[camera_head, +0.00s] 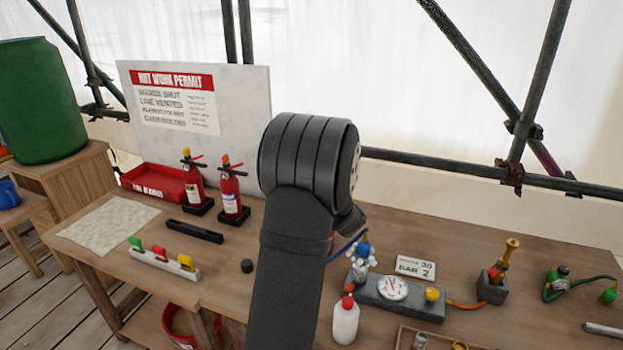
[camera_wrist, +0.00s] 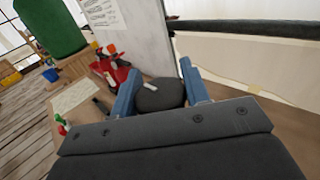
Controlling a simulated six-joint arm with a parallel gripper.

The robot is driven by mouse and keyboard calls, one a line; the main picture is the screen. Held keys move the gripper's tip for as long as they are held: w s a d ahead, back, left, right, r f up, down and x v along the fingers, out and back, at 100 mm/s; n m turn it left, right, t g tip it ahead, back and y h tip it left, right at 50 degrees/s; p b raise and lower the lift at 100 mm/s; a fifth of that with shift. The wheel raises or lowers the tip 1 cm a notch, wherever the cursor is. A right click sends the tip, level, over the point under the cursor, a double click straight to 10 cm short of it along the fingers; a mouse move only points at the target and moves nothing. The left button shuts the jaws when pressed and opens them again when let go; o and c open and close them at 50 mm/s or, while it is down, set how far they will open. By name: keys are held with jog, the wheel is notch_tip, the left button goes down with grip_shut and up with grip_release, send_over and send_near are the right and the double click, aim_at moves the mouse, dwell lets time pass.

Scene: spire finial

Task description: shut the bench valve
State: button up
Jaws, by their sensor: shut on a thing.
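In the wrist view my gripper (camera_wrist: 158,82) has its two blue fingers on either side of a dark round knob (camera_wrist: 162,101) with a short white mark on top. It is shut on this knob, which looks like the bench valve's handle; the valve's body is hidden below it. In the head view my dark arm covers the knob and most of the gripper.
The bench (camera_head: 215,265) holds two fire extinguishers (camera_head: 231,192) and a red tray (camera_head: 153,182) left of my arm. To the right stand a gauge block (camera_head: 370,291), a white bottle (camera_head: 345,322) and a brass torch piece (camera_head: 505,262). A permit board (camera_head: 245,105) stands behind.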

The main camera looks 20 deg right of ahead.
dwell(0.3)
jog(key=o, duration=1)
jog(key=s, duration=1.7)
jog(key=shift+s+a, duration=0.15)
jog(key=shift+s, duration=0.05)
jog(key=shift+w, duration=0.1)
jog(key=w, duration=1.7)
jog(key=shift+w, duration=0.15)
